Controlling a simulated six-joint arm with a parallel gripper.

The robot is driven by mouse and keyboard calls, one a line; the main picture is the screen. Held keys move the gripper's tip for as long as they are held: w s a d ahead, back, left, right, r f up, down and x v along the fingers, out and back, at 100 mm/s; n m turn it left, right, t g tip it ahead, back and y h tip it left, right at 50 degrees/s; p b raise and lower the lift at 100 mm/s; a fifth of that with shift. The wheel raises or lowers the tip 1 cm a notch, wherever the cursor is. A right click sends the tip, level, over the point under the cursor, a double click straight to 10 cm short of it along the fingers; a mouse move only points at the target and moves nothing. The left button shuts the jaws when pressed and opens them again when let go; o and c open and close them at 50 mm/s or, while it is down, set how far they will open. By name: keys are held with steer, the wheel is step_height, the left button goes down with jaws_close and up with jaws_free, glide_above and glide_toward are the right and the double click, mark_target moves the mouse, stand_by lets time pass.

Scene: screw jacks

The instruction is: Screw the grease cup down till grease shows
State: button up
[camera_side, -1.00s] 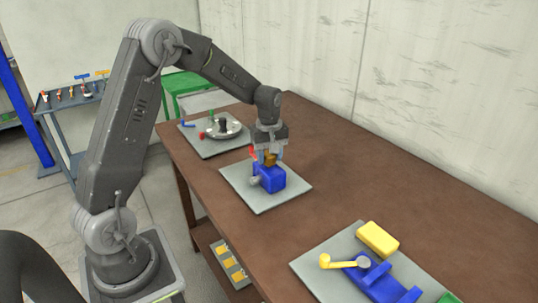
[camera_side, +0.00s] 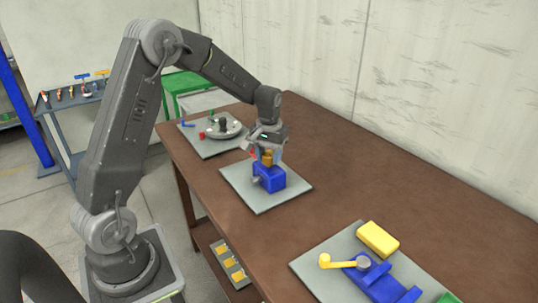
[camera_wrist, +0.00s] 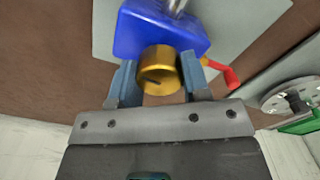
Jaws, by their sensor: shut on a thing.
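The brass grease cup (camera_side: 267,158) sits on top of the blue block (camera_side: 270,179), which stands on a grey plate (camera_side: 246,197). In the wrist view the cup (camera_wrist: 159,72) is round and gold with a dark mark on its face, in front of the blue block (camera_wrist: 150,32). My gripper (camera_side: 267,152) is above the block. In the wrist view my gripper (camera_wrist: 159,78) has its two fingers on either side of the cup, shut on it. I see no grease in these views.
A red handle (camera_wrist: 222,74) sticks out beside the block. Behind is a plate with a round grey disc (camera_side: 223,129). At front right a plate holds a blue part with a yellow crank (camera_side: 338,262) and a yellow block (camera_side: 378,238). The table's right side is clear.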

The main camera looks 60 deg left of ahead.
mark_target(269, 153)
steer(key=m, duration=0.5)
steer(key=shift+r, duration=0.2)
steer(key=shift+w+m, duration=0.1)
steer(key=shift+m, duration=0.2)
steer(key=o, duration=0.9)
steer(key=shift+f, duration=0.1)
steer(key=shift+o, duration=0.2)
step_height(269, 153, up, 14)
